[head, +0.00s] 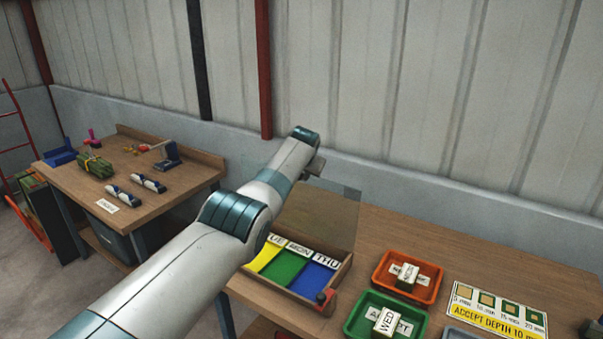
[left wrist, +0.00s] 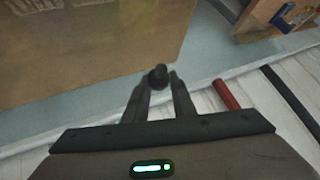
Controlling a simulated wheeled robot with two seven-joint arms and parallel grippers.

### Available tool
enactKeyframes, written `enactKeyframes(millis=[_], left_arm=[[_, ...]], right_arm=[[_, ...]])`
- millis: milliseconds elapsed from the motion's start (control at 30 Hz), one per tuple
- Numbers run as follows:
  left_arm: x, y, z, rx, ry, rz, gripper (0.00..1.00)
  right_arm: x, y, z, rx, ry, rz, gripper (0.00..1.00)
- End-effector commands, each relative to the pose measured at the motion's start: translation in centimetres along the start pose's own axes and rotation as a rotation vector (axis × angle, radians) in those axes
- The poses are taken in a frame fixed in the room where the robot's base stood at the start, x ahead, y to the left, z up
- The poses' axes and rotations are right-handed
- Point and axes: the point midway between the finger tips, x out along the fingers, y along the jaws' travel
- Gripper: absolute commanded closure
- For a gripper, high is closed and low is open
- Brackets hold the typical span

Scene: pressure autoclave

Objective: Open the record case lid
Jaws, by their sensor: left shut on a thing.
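The record case (head: 338,282) sits on the right-hand wooden bench, with yellow, green and blue compartments labelled with day cards. Its see-through lid (head: 335,212) stands raised at the back of the case. My left arm reaches across the case, and my left gripper (head: 314,168) is at the lid's upper left edge, partly hidden by my own arm. In the left wrist view the two fingers of my left gripper (left wrist: 158,85) are shut on a small dark round knob (left wrist: 158,74). My right gripper is not in view.
An orange tray (head: 428,296) and a green tray (head: 352,325), holding labelled blocks, stand right of the case. A depth chart (head: 497,312) lies farther right. A second bench (head: 150,200) with tools stands at the left. The wall is close behind.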

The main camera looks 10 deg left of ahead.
Motion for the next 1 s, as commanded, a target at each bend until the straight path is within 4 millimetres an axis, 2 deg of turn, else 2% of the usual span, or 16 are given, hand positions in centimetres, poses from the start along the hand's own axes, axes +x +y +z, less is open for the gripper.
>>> enactKeyframes(millis=[33,200,467,500,567,1000], left_arm=[[0.6,0.9,0.9,0.001,-0.013,0.01,1.0],[0.7,0.9,1.1,0.001,-0.015,0.011,1.0],[0.8,1.0,1.1,0.001,-0.018,0.013,1.0],[0.8,1.0,1.2,0.001,-0.019,0.013,0.75],[0.7,1.1,1.1,0.001,-0.019,0.013,0.6],[0.4,0.5,0.7,0.0,-0.011,0.005,0.58]], right_arm=[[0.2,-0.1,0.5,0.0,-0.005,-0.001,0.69],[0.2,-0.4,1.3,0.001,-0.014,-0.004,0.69],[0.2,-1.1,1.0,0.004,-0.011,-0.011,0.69],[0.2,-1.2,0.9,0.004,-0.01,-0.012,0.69],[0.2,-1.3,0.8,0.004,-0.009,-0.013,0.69],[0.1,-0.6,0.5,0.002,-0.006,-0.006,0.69]])
